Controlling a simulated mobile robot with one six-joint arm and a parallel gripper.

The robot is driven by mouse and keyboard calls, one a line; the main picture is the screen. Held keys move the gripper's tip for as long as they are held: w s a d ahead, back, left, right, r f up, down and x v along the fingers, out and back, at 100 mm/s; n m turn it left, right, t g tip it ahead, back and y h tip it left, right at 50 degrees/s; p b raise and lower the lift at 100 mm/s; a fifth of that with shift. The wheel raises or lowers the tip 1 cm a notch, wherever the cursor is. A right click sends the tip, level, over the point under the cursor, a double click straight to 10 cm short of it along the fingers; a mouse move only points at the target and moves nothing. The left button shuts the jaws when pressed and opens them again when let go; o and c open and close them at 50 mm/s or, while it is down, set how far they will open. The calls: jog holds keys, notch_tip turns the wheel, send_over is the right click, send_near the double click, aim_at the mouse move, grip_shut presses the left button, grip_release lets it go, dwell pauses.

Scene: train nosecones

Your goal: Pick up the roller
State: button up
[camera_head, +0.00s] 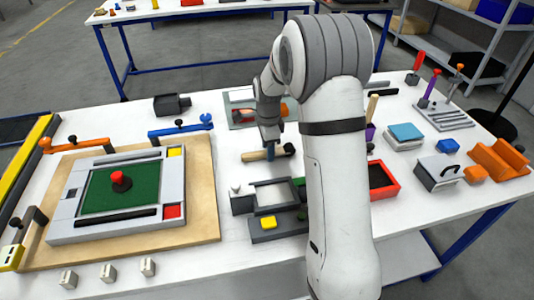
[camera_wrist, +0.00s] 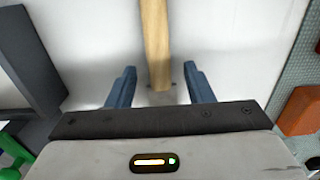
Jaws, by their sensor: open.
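The roller (camera_head: 256,155) lies on the white table, with a light wooden handle to the left and a black end to the right. In the wrist view its wooden handle (camera_wrist: 155,40) runs from the top edge down to between my fingers; the black end is not visible there. My gripper (camera_head: 271,153) is over the roller in the head view. In the wrist view my gripper (camera_wrist: 160,88) is open, with one blue finger on each side of the handle and a gap to both. Whether the fingertips reach the table is unclear.
A grey-green tray (camera_head: 238,97) with an orange item lies behind. A grey fixture with a yellow block (camera_head: 268,222) stands in front, and a red-rimmed tray (camera_head: 396,181) to the right. A board with a green panel (camera_head: 95,193) fills the left. Some bare table surrounds the roller.

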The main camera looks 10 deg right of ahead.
jog(key=shift+c, duration=0.2)
grip_shut()
jog(key=shift+r, duration=0.15)
notch_tip(320, 180, up, 10)
dwell(0.6)
jog(key=c, duration=0.7)
grip_release()
grip_shut()
